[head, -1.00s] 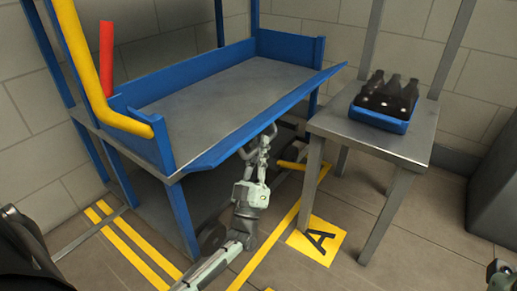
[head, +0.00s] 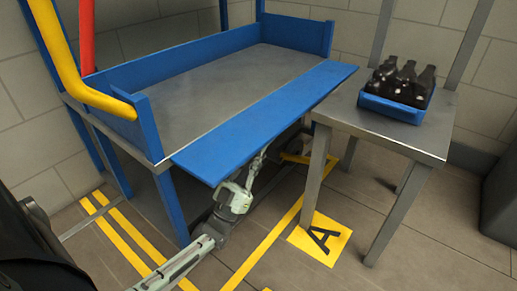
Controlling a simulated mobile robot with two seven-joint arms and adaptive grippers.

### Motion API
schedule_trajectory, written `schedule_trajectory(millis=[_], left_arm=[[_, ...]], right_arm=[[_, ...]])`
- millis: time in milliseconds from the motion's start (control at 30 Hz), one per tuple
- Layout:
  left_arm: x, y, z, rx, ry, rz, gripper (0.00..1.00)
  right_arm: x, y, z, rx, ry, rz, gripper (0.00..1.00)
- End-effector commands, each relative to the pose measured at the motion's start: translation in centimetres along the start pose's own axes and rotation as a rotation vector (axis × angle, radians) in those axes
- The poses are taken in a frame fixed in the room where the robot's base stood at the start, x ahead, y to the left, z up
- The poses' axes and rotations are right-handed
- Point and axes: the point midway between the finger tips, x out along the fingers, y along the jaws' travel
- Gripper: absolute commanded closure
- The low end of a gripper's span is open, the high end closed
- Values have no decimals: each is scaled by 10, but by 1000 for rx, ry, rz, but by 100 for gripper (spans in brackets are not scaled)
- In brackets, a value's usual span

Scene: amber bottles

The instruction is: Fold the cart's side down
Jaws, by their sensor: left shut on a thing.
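The cart (head: 205,97) has a grey bed with blue upright walls at the back and both ends. Its long blue front side (head: 265,125) leans outward from the bed's edge, about level with the bed or a little below it, with its broad inner face showing. My left gripper (head: 257,160) is under the outer edge of this side, near its middle. It is shut on the side; the panel partly hides the fingers. My right gripper is out of view.
A grey metal table (head: 390,140) stands to the right, close to the side's far corner. It bears a blue crate (head: 392,108) of dark bottles. A yellow floor mark with an A (head: 320,238) lies before it. A yellow bent bar (head: 85,88) rises at the cart's left end.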

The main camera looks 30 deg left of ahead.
Motion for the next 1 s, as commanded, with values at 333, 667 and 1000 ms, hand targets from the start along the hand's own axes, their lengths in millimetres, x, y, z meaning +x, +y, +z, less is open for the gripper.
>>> schedule_trajectory(millis=[333, 667, 1000], left_arm=[[-1, 0, 0, -2, 0, 0, 100], [-1, 0, 0, -2, 0, 0, 66], [-7, 0, 1, -1, -3, -1, 66]], right_arm=[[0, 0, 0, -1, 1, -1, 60], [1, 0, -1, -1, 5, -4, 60], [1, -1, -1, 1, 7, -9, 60]])
